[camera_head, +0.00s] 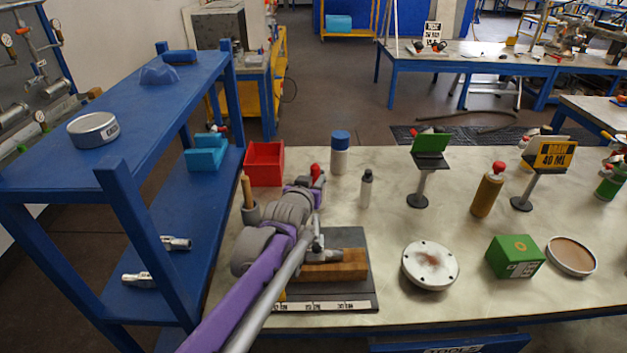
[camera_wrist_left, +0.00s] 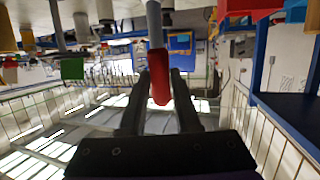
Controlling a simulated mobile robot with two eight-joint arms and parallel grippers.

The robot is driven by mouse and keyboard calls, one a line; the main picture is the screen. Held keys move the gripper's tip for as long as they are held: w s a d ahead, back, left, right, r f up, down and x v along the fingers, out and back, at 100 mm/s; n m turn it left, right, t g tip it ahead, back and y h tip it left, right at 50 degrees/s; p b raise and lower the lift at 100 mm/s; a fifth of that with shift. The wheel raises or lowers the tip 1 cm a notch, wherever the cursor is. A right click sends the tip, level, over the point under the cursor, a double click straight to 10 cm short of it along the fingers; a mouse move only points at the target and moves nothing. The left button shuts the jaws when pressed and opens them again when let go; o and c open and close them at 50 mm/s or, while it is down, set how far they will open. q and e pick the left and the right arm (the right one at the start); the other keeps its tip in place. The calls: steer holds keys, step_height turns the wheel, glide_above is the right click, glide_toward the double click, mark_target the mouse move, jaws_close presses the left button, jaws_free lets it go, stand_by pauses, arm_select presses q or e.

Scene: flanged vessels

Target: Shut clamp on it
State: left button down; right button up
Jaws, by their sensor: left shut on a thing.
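A red handle grip (camera_head: 316,171) stands up at the end of my left gripper (camera_head: 308,184) in the head view. In the left wrist view, which is upside down, the red grip (camera_wrist_left: 160,84) sits between the two dark fingers of the left gripper (camera_wrist_left: 159,92). A grey rod runs from the grip. The gripper is shut on it. A small metal clamp part (camera_head: 318,244) shows above a wooden block (camera_head: 338,266) on a dark base plate (camera_head: 356,240). My purple arm hides much of the clamp, so its join to the handle cannot be seen. My right gripper is not in view.
A blue shelf (camera_head: 125,75) stands at the left, close to my arm. A red bin (camera_head: 264,163), a blue-capped bottle (camera_head: 340,153) and a small grey bottle (camera_head: 366,189) stand behind. A round flange (camera_head: 430,266) and a green box (camera_head: 515,257) lie right.

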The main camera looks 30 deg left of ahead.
arm_select(q)
steer(key=c, duration=0.6)
jaws_free()
steer(key=p+v, duration=0.1)
steer(key=v, duration=1)
steer(key=shift+w+f, duration=0.1)
